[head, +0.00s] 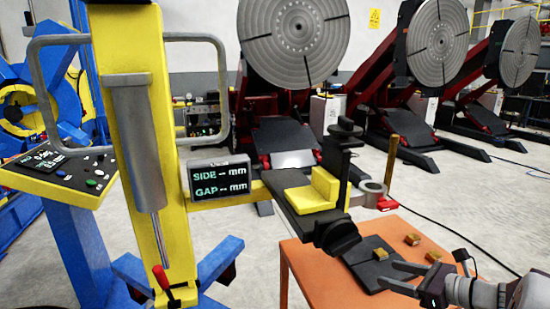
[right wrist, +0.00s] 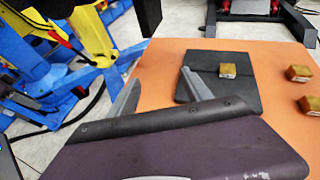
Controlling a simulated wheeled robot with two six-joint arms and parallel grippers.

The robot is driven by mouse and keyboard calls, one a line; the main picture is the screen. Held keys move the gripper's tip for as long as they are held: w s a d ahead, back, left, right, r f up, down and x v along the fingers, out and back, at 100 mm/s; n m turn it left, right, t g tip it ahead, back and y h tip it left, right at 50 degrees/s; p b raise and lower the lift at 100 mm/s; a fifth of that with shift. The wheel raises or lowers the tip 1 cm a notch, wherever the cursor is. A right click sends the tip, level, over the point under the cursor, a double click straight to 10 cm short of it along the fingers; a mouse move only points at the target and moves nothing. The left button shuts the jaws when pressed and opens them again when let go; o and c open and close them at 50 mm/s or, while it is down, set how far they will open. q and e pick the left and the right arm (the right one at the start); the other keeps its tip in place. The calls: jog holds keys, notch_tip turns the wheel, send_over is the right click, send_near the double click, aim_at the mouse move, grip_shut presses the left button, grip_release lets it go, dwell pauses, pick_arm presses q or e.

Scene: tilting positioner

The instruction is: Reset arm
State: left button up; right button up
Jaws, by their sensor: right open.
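My right gripper (head: 388,274) is at the lower right of the head view, over the orange table (head: 312,275). Its two grey fingers are spread apart with nothing between them. In the right wrist view the open fingers (right wrist: 160,86) show at the near edge of the table and a dark mat (right wrist: 246,90). A small brass block (right wrist: 228,70) sits on the mat, beyond the fingers and apart from them. My left gripper does not show.
A yellow post (head: 140,130) carries a display (head: 221,177) reading "SIDE -- mm, GAP -- mm" and a dark arm with a yellow L-shaped block (head: 315,193). Two more brass blocks (head: 412,239) (head: 433,256) lie on the table. A control panel (head: 62,170) stands left; tilted round-plate positioners (head: 437,45) stand behind.

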jog(key=s+a+r+n+g+y+p, duration=0.1)
jog(key=s+a+n+g+p, duration=0.15)
jog(key=a, duration=0.65)
jog(key=s+a+n+g+y+p, duration=0.15)
jog(key=a+n+g, duration=0.25)
jog(key=a, duration=0.4)
jog(key=s+a+f+n+g+h+p, duration=0.2)
jog(key=s+a+n+h, duration=0.1)
jog(key=s+n, duration=0.35)
jog(key=s+a+f+n+g+h+p, duration=0.2)
jog(key=s+n+g+h, duration=0.1)
jog(key=s+n, duration=0.3)
jog(key=s+d+f+n+t+h, duration=0.1)
jog(key=d+f+n+t+h, duration=0.1)
jog(key=d+f+n+h, duration=0.2)
jog(key=d+n, duration=0.3)
jog(key=n, duration=0.1)
jog(key=shift+d+n, duration=0.15)
jog(key=shift+n, duration=0.25)
